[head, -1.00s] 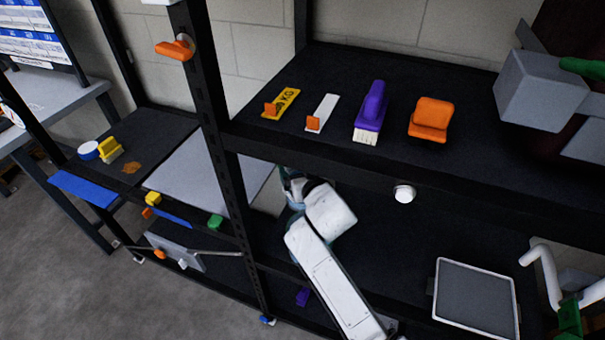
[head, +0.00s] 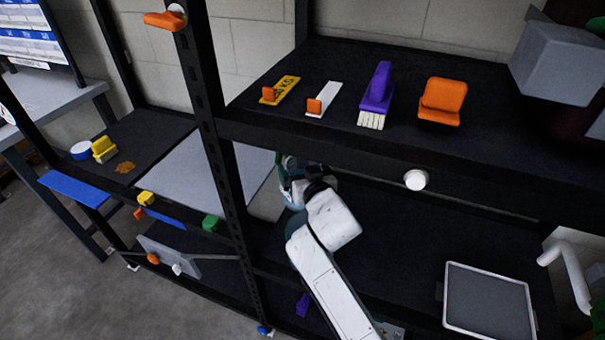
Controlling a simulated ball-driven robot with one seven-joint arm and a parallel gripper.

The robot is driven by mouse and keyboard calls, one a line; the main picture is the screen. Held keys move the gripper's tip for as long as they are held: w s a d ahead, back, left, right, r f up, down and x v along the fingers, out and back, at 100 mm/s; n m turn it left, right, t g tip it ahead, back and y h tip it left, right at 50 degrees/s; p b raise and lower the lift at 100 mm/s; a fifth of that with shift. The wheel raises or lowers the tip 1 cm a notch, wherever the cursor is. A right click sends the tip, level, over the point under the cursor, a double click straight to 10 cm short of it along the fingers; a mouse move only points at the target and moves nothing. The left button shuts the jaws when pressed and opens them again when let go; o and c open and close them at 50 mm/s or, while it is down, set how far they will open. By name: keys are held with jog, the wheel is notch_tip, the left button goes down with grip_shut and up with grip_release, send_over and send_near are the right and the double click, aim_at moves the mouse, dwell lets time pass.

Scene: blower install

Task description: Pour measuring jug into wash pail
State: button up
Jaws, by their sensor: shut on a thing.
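My white arm reaches under the upper shelf, and my gripper (head: 297,184) is at its far end, small and mostly hidden by the wrist. It is shut on a small pale teal thing (head: 288,165), which seems to be the measuring jug. Its tilt and contents are too small to tell. It is beside the rack post, in front of a light grey panel. I cannot make out a wash pail in this view.
A black rack post (head: 218,130) stands left of my gripper. A grey framed panel (head: 488,300) is at lower right.

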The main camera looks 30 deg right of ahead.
jog(key=shift+r+t+b, duration=0.1)
jog(key=shift+t+b, duration=0.3)
jog(key=shift+b, duration=0.8)
jog(key=shift+r, duration=0.2)
jog(key=shift+f+t+b, duration=0.2)
jog(key=shift+t+b, duration=0.1)
jog(key=shift+b, duration=0.75)
jog(key=b, duration=0.3)
jog(key=shift+m+t, duration=0.3)
jog(key=shift+t, duration=0.1)
jog(key=shift+r+b, duration=0.2)
jog(key=shift+b, duration=0.1)
jog(key=shift+f+b, duration=0.15)
jog(key=shift+b, duration=0.55)
jog(key=t+b, duration=0.1)
jog(key=b, duration=0.3)
jog(key=shift+m, duration=0.3)
jog(key=shift+f+t+h+b, duration=0.1)
jog(key=shift+t+h+b, duration=0.2)
jog(key=shift+b, duration=0.65)
